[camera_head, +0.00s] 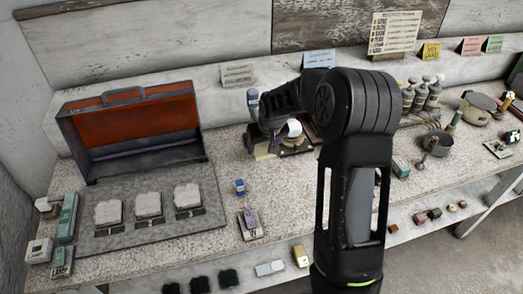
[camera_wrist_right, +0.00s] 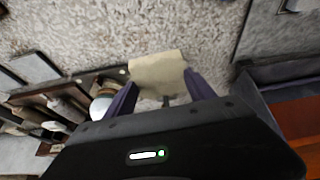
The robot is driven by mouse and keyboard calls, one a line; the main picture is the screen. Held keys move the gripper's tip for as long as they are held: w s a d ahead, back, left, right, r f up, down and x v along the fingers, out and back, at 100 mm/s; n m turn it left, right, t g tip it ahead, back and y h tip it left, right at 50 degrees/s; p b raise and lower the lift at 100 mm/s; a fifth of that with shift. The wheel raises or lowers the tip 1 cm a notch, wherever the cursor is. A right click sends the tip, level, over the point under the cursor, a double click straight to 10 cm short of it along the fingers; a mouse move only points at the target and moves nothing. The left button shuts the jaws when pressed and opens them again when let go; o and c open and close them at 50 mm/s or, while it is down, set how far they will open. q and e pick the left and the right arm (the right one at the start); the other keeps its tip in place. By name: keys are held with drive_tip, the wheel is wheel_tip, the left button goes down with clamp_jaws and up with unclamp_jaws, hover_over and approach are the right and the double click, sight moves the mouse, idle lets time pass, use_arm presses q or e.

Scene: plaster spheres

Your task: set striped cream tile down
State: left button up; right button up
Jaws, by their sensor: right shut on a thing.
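My right gripper (camera_wrist_right: 161,82) is shut on a cream tile (camera_wrist_right: 158,68), which sits between its two purple fingers in the right wrist view. The tile's stripes cannot be made out. Speckled countertop (camera_wrist_right: 140,25) shows beyond it; whether the tile touches the counter cannot be told. In the head view my right arm reaches up and then left over the middle of the counter, with the gripper (camera_head: 268,128) low near a white sphere (camera_head: 294,128). The fingertips are mostly hidden there. My left gripper is not in view.
An open case with a red-brown lid lining (camera_head: 130,125) stands at the left. A grey mat (camera_head: 150,236) in front holds pale blocks on dark stands. A blue bottle (camera_head: 240,187) and small boxes stand nearby. Bottles (camera_head: 420,95) and a metal pot (camera_head: 435,143) are at the right.

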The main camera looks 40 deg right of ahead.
sight(262, 164)
drive_tip(key=shift+d+m, duration=0.15)
drive_tip(key=shift+m, duration=0.15)
drive_tip(key=shift+f+b, duration=0.15)
drive_tip(key=shift+b, duration=0.2)
drive_tip(key=shift+f+b, duration=2.15)
drive_tip(key=shift+f, duration=0.45)
drive_tip(key=shift+f+b, duration=0.7)
drive_tip(key=shift+b, duration=0.15)
